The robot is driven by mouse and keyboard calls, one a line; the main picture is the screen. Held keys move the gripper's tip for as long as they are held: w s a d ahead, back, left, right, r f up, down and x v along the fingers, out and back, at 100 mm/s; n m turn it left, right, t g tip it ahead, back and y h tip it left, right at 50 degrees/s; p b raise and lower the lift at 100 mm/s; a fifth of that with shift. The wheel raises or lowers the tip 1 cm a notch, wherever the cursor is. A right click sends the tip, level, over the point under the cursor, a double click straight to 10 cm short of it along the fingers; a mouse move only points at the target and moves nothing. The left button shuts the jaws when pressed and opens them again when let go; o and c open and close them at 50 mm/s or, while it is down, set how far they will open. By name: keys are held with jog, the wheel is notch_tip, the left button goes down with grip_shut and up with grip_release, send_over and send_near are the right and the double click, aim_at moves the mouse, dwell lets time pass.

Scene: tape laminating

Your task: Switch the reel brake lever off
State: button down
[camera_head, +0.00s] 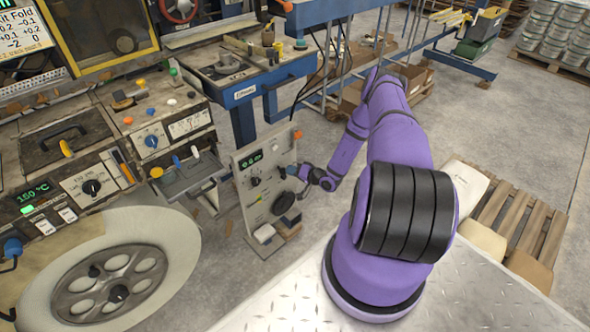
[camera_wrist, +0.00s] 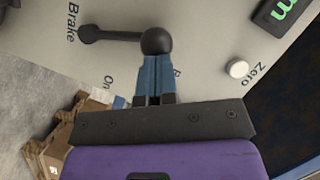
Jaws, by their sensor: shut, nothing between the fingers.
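The reel brake lever (camera_wrist: 118,37) is a dark bar with a round black ball knob. It lies on a pale panel (camera_wrist: 205,28) in the wrist view, its pivot at left and its ball at right. The word "Brake" is printed near the pivot, and "On" below the bar. Another label is partly hidden behind my fingers. My gripper (camera_wrist: 156,62) has its blue fingers shut and empty, with the tips right at the ball; I cannot tell if they touch. In the head view, my gripper (camera_head: 289,171) is at the right side of the same panel, where the lever is not clear.
The panel also carries a white "Zero" button (camera_wrist: 237,69) and a green display (camera_wrist: 283,10). In the head view, a blue-framed bench (camera_head: 262,82) stands behind the panel. A large pale reel (camera_head: 170,232) is at lower left. A pallet (camera_head: 515,205) lies at right.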

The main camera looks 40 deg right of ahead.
jog(key=shift+w+a+f, duration=0.1)
jog(key=shift+a+f, duration=0.1)
jog(key=shift+a, duration=0.95)
